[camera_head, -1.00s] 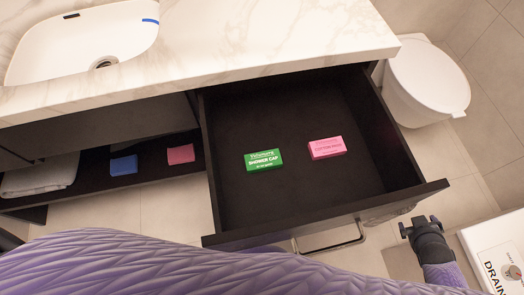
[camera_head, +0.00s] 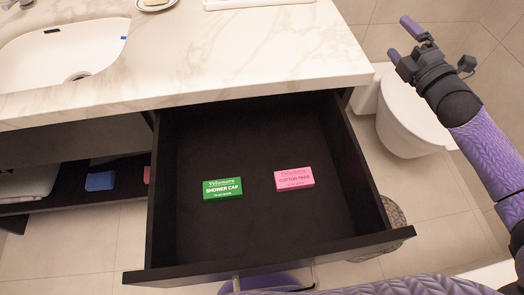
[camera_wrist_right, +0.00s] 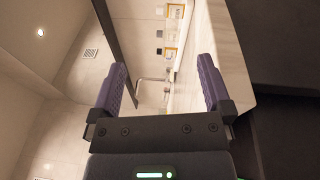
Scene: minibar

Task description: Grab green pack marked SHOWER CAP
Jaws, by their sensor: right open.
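The green pack (camera_head: 222,188) marked SHOWER CAP lies flat in the open dark drawer (camera_head: 255,222), left of the middle. A pink pack (camera_head: 294,179) marked COTTON PADS lies to its right, apart from it. My right gripper (camera_head: 408,38) is raised above the toilet, right of the counter and well away from the green pack. In the right wrist view its two fingers (camera_wrist_right: 163,88) are spread, with nothing between them. My left gripper is not in view.
The marble counter (camera_head: 230,50) with a sink (camera_head: 65,50) overhangs the drawer's back. A white toilet (camera_head: 410,118) stands to the right. A low shelf at left holds a blue pack (camera_head: 100,181) and a towel (camera_head: 28,183). The drawer is open from above.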

